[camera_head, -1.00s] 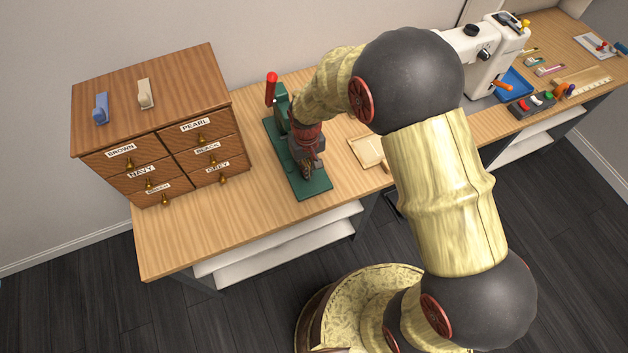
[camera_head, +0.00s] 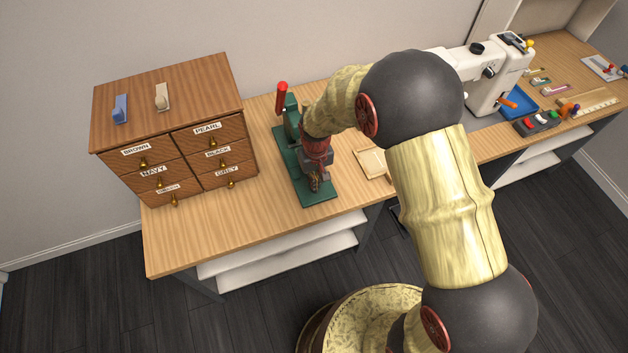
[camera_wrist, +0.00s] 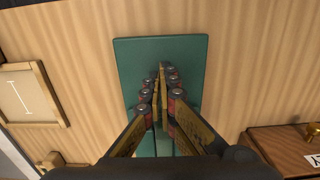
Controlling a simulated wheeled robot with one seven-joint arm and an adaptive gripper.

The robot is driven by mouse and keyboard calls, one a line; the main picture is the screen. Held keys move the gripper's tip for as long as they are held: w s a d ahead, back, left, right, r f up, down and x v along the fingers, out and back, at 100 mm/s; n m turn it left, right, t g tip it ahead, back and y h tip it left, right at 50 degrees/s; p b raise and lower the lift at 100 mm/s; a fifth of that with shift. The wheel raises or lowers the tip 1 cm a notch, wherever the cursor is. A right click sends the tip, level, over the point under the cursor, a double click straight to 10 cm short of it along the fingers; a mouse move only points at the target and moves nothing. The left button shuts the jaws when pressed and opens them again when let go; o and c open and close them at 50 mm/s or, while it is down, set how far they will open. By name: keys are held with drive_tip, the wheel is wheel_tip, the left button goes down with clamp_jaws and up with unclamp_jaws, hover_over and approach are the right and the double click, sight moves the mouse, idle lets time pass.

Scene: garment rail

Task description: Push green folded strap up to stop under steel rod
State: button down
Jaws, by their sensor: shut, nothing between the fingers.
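A green press with a red-knobbed lever (camera_head: 283,92) stands on the bench, on a flat green base plate (camera_head: 322,198). My gripper (camera_head: 315,184) points down over the front part of this plate, hiding part of the press. In the wrist view my gripper (camera_wrist: 161,88) is shut and empty, its fingertips together over the green plate (camera_wrist: 134,58). I cannot make out the green folded strap against the green plate; the fingers may cover it. The steel rod cannot be made out either.
A wooden drawer cabinet (camera_head: 165,88) stands left of the press. A shallow wooden tray (camera_head: 372,164) lies to its right; it also shows in the wrist view (camera_wrist: 30,95). A white sewing machine (camera_head: 490,82) stands farther right. Bare bench lies between cabinet and press.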

wheel_tip(320, 180, up, 10)
drive_tip(key=p, duration=0.2)
drive_tip(key=shift+p, duration=0.35)
drive_tip(key=s+d+r+m+t, duration=0.1)
drive_tip(key=s+d+r+t, duration=0.1)
drive_tip(key=s+d+r, duration=0.2)
drive_tip(key=s+d+r+m+t, duration=0.1)
drive_tip(key=s+d+r, duration=0.4)
drive_tip(key=s+r, duration=0.5)
drive_tip(key=s+d+r+m+t, duration=0.1)
drive_tip(key=s+d+r, duration=0.4)
drive_tip(key=r, duration=0.8)
drive_tip(key=s+t, duration=0.1)
drive_tip(key=s, duration=0.2)
drive_tip(key=shift+r+t, duration=0.25)
drive_tip(key=shift+t, duration=0.05)
